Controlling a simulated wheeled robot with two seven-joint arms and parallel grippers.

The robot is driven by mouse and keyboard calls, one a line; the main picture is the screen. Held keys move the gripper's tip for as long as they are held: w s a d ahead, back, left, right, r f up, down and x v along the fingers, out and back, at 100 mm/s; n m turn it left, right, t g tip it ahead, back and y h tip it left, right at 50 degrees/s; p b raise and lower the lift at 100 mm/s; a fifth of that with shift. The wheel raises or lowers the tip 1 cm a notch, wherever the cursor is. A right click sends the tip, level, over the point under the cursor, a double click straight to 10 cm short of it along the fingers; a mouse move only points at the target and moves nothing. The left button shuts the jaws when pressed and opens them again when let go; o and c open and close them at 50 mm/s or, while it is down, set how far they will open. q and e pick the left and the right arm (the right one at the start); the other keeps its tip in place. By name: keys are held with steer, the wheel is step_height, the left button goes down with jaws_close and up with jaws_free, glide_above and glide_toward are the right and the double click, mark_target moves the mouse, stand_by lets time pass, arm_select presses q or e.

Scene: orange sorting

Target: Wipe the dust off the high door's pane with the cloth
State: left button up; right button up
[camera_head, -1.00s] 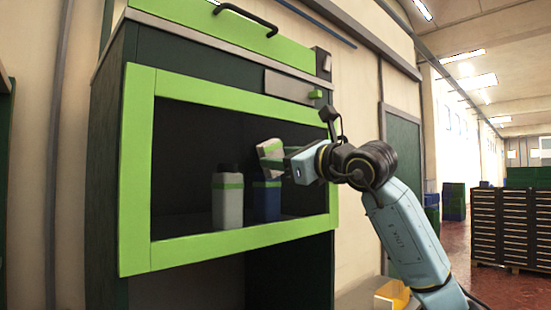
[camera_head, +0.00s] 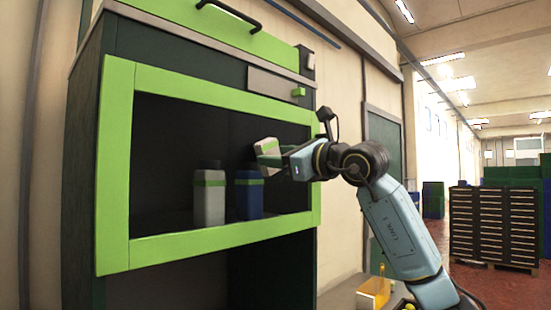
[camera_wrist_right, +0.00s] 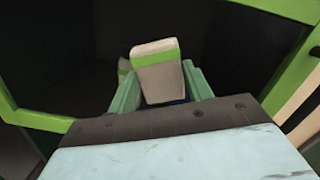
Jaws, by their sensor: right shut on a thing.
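The high door is a green frame (camera_head: 114,170) around a dark, see-through pane (camera_head: 165,140) on the tall cabinet. My right gripper (camera_head: 272,156) is in front of the right half of the pane, shut on the cloth (camera_head: 266,147), a pale block with a green band. The cloth also shows between the fingers (camera_wrist_right: 160,88) in the right wrist view (camera_wrist_right: 158,66). I cannot tell whether the cloth touches the pane. No dust can be made out on the pane. My left gripper is not in view.
Behind the pane stand a white bottle (camera_head: 209,197) and a blue bottle (camera_head: 249,196), each with a green band. A green upper panel with a black handle (camera_head: 228,14) is above the door. A yellow bin (camera_head: 374,291) is low at the right, and dark stacked crates (camera_head: 493,226) stand farther off.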

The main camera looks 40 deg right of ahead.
steer(key=shift+s+d+b, duration=0.2)
steer(key=shift+s+b, duration=0.75)
steer(key=shift+s, duration=1.7)
steer(key=shift+s+d+b, duration=0.1)
steer(key=shift+s+b, duration=0.45)
steer(key=shift+s, duration=0.9)
